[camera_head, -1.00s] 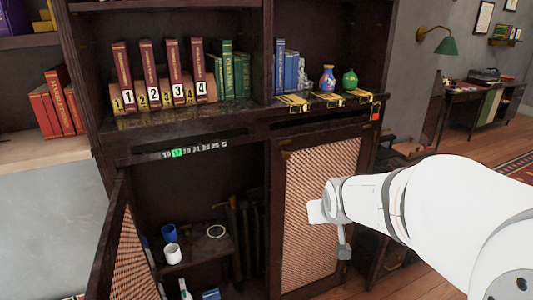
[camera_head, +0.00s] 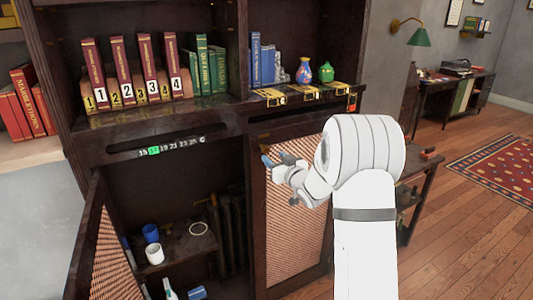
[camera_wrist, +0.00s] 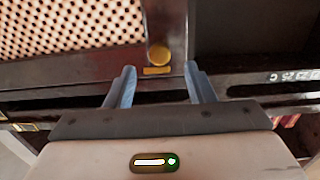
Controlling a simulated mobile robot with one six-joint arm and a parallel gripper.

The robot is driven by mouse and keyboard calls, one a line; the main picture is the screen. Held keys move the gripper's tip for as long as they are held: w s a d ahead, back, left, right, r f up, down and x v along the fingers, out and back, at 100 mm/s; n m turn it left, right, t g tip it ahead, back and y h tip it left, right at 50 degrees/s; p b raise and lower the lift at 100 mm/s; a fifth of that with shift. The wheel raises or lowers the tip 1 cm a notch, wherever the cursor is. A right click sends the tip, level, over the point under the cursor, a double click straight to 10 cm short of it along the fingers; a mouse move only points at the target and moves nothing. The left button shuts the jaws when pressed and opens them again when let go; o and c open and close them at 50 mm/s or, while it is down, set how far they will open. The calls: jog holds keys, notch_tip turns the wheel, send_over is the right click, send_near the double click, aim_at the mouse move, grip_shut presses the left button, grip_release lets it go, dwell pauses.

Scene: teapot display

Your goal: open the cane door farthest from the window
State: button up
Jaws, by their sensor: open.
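The right cane door (camera_head: 297,225) of the dark cabinet appears shut; its woven panel also fills the upper left of the wrist view (camera_wrist: 65,25). A round brass knob (camera_wrist: 158,55) with a small brass plate sits on its dark frame. The left cane door (camera_head: 108,262) stands swung open. My gripper (camera_head: 277,161) is in front of the right door's upper left corner. In the wrist view its two fingers (camera_wrist: 159,74) are apart, and the knob appears between and just beyond their tips. Contact cannot be told. In the head view my gripper hides the knob. No window shows.
Above the doors, a shelf (camera_head: 240,120) holds numbered red books (camera_head: 125,72), green books and small vases (camera_head: 304,70). The open compartment holds a white cup (camera_head: 155,254) and a blue cup (camera_head: 151,233). Wooden floor (camera_head: 440,235) is free at the right.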

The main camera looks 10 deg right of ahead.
aim_at(266, 151)
jog(key=shift+p+x, duration=0.3)
jog(key=shift+x, duration=1.95)
jog(key=shift+c, duration=0.3)
